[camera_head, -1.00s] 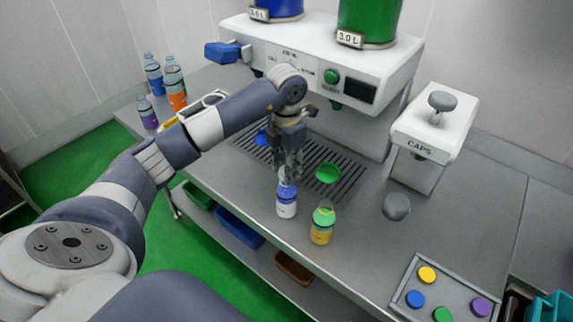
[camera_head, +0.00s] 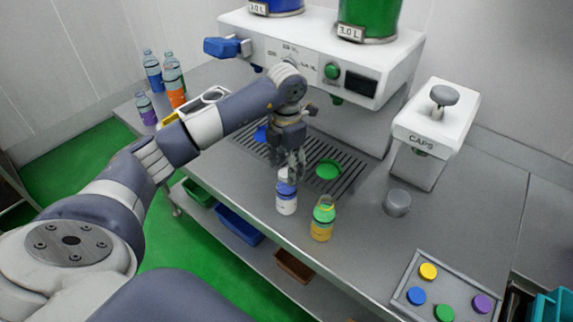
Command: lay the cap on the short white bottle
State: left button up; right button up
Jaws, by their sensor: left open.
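The short white bottle (camera_head: 286,206) stands upright near the table's front edge, with a blue cap (camera_head: 286,188) at its top. Whether the cap sits flat is too small to tell. My left gripper (camera_head: 291,176) is open, fingers pointing down, just above and slightly behind the cap. Its fingers overlap the bottle's top in the picture, so I cannot tell whether they touch it. My right gripper is not in view.
A tray (camera_head: 407,271) of coloured caps lies at front right. The white CAPS press (camera_head: 421,127) and dispenser machine (camera_head: 285,56) stand behind. Several bottles (camera_head: 174,82) stand at back left.

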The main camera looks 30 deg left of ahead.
pick_arm(q)
notch_tip(320, 180, up, 12)
dwell(0.6)
dwell(0.5)
